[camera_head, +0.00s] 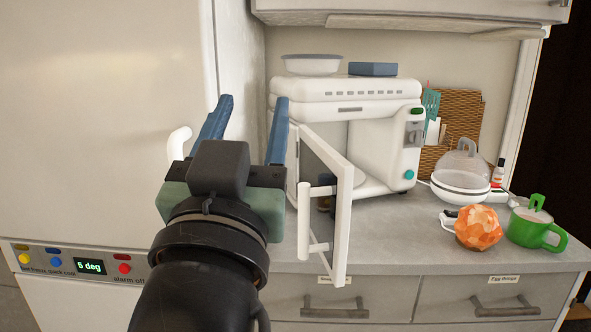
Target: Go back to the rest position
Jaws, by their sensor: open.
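My gripper (243,122) is in the left half of the view, its two blue fingers apart with nothing between them. It is in front of the fridge side and the left edge of a white microwave-like cooker (392,157). The cooker's door (342,215) stands open, swung out toward me, with its white handle (304,222) to the right of my gripper. My gripper looks apart from the handle. Most of the cooker's inside is hidden by the door; a small dark brown item shows low behind it.
A tall white fridge (95,110) with a control panel (90,266) fills the left. On the grey counter (400,235) are an orange lumpy object (478,228), a green mug (537,226) and a domed white appliance (460,187). A bowl (312,65) and blue box (372,69) sit on the cooker.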

